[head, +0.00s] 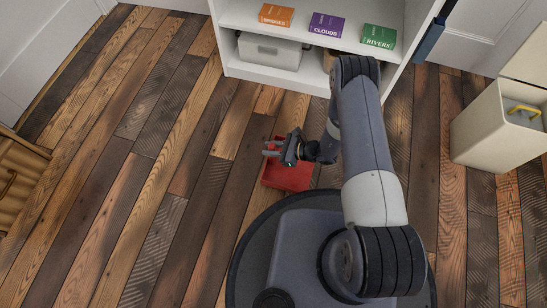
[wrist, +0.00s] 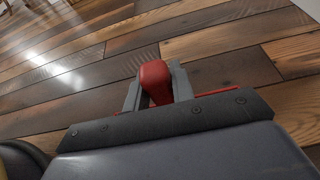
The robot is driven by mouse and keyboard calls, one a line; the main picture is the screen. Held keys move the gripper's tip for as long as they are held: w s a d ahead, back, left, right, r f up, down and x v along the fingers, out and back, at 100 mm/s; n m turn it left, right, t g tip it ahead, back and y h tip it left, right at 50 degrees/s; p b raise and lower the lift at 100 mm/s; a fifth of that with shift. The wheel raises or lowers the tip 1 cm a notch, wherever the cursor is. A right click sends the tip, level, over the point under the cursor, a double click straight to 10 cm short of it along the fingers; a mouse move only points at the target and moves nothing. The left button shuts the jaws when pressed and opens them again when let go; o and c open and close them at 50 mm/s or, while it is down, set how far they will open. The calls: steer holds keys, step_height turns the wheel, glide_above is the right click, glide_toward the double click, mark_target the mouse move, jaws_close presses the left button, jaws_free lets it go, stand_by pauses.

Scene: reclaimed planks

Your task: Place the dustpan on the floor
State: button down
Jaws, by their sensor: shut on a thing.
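The red dustpan (head: 287,177) shows in the head view just in front of my base, partly hidden behind my gripper. It is over the plank floor (head: 150,190); I cannot tell whether it touches the floor. My gripper (head: 271,149) is shut on the dustpan's handle. In the wrist view the rounded red handle end (wrist: 154,76) stands between the two grey fingers of my gripper (wrist: 157,92). Thin red edges of the pan show beside the fingers, and the rest is hidden below the gripper body.
A white shelf (head: 310,83) with books and a grey box (head: 270,50) stands ahead. A cream bin (head: 490,135) with a yellow handle inside is at right. A wooden crate (head: 18,180) is at the left edge. The floor at left is clear.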

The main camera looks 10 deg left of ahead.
step_height(320, 180, down, 5)
steer(key=shift+r+b, duration=0.2)
steer(key=shift+b, duration=0.7)
steer(key=shift+r, duration=0.1)
steer(key=c, duration=1.2)
jaws_free()
steer(key=shift+d+r, duration=0.15)
steer(key=p+v, duration=0.4)
steer(key=v, duration=0.7)
steer(key=shift+d, duration=0.35)
